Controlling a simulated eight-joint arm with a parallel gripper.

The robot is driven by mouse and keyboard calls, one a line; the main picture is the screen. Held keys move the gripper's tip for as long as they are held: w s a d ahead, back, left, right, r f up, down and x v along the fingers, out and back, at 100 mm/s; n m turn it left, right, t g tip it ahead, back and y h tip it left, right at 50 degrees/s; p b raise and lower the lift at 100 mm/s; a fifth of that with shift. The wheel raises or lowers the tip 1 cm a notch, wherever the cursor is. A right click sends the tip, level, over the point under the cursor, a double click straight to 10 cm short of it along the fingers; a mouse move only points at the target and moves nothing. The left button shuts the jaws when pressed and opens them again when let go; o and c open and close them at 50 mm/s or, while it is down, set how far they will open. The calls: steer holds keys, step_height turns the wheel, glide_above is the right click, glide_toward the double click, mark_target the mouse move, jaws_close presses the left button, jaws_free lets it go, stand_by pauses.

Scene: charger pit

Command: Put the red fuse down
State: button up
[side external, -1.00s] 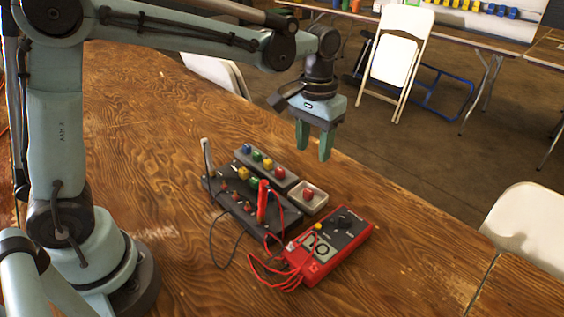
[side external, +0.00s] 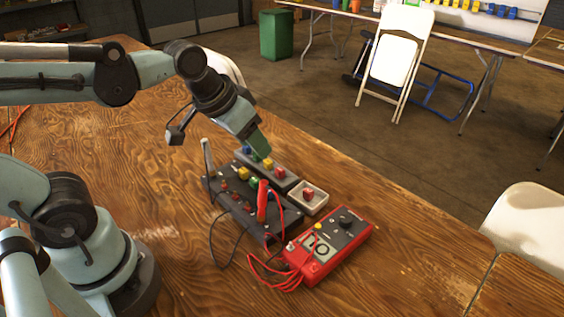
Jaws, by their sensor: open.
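My gripper (side external: 262,153) is open, tilted, and low over the left part of the dark fuse rack (side external: 291,183). Its fingers overlap each other in this view and partly cover the coloured fuses there. I cannot tell whether they touch one. A blue fuse (side external: 246,149), a yellow fuse (side external: 267,162) and another red piece (side external: 279,172) show in the rack.
A dark fuse board (side external: 226,203) stands in front of the rack, with yellow and green pieces and an upright red probe (side external: 262,203). A red meter (side external: 328,246) with loose leads lies at the right. The wooden table is clear further right.

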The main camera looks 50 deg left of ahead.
steer(key=shift+s+a+f+t, duration=0.25)
steer(key=shift+s+f+t, duration=0.1)
steer(key=shift+s+f, duration=0.15)
steer(key=shift+s+a+f+t, duration=0.2)
steer(key=shift+s+f+t, duration=0.15)
steer(key=shift+s, duration=0.2)
